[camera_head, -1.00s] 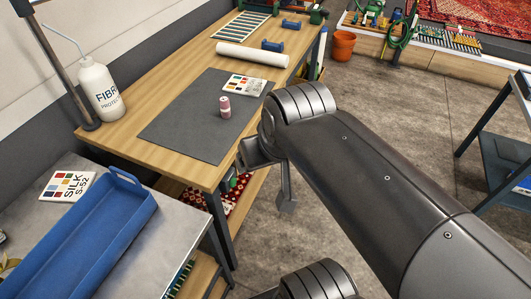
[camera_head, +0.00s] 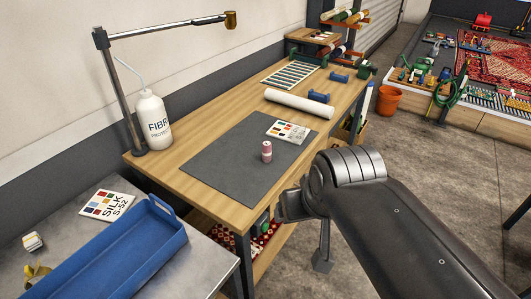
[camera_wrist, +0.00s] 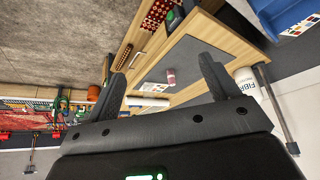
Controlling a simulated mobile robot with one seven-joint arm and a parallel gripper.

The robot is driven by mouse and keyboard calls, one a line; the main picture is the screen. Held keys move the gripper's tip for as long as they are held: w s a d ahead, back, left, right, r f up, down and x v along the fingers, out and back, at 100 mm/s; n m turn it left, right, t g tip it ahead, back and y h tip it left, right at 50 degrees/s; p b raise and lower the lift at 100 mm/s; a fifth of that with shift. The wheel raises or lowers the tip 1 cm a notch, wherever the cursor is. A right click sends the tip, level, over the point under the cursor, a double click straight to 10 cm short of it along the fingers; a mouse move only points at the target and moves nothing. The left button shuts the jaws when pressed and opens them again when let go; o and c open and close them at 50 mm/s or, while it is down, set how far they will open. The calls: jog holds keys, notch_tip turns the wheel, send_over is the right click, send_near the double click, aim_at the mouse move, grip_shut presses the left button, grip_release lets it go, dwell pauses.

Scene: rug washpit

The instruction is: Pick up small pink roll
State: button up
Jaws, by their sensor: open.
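The small pink roll (camera_head: 266,151) stands upright on the dark grey mat (camera_head: 225,170) on the wooden workbench. It also shows in the wrist view (camera_wrist: 171,76), between my two fingers but well beyond them. My gripper (camera_wrist: 165,82) is open and empty in the wrist view. In the head view my wrist hangs beside the bench's front edge, to the right of the roll and apart from it; the fingers are mostly hidden there.
A colour card (camera_head: 288,132) lies behind the roll, with a white roll (camera_head: 299,103) further back. A white bottle (camera_head: 153,122) and lamp post (camera_head: 121,95) stand at the bench's left. A blue tray (camera_head: 120,255) sits on the near metal table.

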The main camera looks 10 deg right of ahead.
jog(key=c, duration=0.5)
jog(key=m+g+h, duration=0.1)
jog(key=m, duration=0.2)
send_over(266, 144)
jog(key=s, duration=0.3)
notch_tip(266, 144, down, 12)
jog(key=x, duration=0.6)
jog(key=shift+w+a+f, duration=0.15)
jog(key=shift+a+f, duration=0.05)
jog(key=shift+a, duration=0.05)
jog(key=shift+s+x, duration=0.15)
jog(key=shift+x, duration=1.15)
jog(key=shift+s+x, duration=0.15)
jog(key=shift+x, duration=1.1)
